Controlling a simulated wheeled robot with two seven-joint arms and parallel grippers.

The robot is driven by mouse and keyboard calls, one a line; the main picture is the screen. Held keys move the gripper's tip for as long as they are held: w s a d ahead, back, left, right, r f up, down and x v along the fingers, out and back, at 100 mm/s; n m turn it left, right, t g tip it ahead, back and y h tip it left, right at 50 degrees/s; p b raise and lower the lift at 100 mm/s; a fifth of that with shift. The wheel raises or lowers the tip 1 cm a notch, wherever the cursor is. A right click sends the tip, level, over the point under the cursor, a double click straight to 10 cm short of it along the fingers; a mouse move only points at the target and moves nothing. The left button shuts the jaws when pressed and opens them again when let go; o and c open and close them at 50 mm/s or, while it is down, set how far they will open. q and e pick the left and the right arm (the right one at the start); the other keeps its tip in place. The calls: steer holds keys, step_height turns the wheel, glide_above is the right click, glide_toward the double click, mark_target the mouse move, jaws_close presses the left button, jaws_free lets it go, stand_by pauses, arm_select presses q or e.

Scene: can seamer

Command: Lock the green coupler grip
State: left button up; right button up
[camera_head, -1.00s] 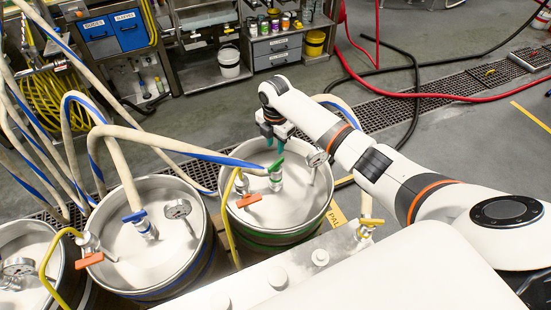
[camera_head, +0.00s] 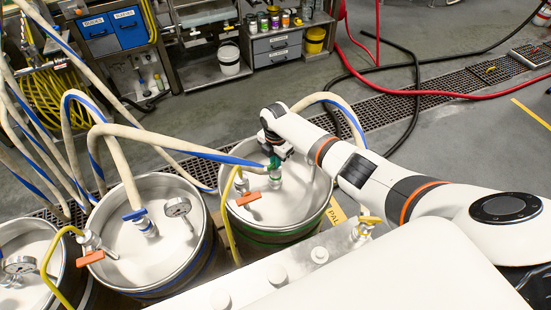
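The green coupler grip (camera_head: 272,168) is on the metal coupler (camera_head: 275,181) at the top of the right keg, where a beige and blue hose arrives from the left. My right gripper (camera_head: 274,160) reaches down from above and is at the green grip. Its fingers are small and partly merge with the grip, so I cannot tell whether they are closed on it. The right keg (camera_head: 318,196) is steel with a green band and stands below my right arm. My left gripper is not in view.
An orange-handled valve (camera_head: 248,199) with a yellow hose sits on the right keg's left side. The middle keg (camera_head: 170,257) has a blue coupler grip (camera_head: 134,214) and a gauge (camera_head: 178,207). A yellow-handled valve (camera_head: 370,220) stands at the front right. Beige hoses arch at the left.

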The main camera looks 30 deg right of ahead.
jaws_close()
steer(key=shift+r+m, duration=0.1)
steer(key=shift+m, duration=0.2)
steer(key=m+p, duration=0.1)
steer(key=m, duration=0.2)
steer(key=shift+m, duration=0.3)
steer(key=m+p, duration=0.1)
steer(key=m, duration=0.3)
steer(key=shift+m, duration=0.4)
steer(key=shift+w, duration=0.1)
steer(key=shift+o, duration=2.3)
jaws_free()
step_height(320, 180, up, 12)
